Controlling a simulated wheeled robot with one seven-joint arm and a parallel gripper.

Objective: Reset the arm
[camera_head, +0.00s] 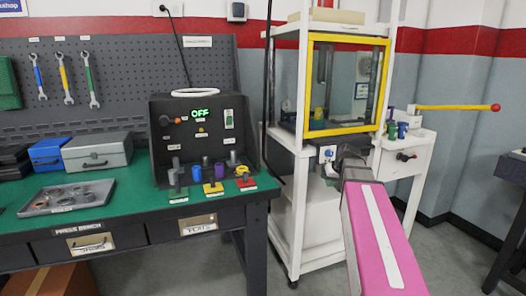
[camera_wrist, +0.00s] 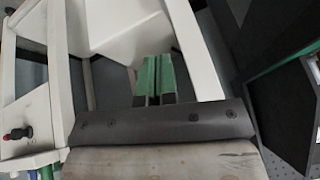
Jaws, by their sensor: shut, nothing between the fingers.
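My arm (camera_head: 380,240), pink with a white stripe, reaches up from the lower right of the head view. Its dark wrist end (camera_head: 352,165) is in front of the white press stand, below the yellow-framed window. My gripper (camera_wrist: 153,75) shows in the wrist view as two green fingers side by side with dark bases, shut with nothing between them. In the head view the fingers cannot be made out clearly.
The white stand (camera_head: 292,200) with the yellow-framed window (camera_head: 345,85) is close to my arm. A yellow lever (camera_head: 455,107) with a red knob sticks out right. The green bench (camera_head: 125,190) at left carries a control box (camera_head: 205,125) reading OFF. Open floor lies at right.

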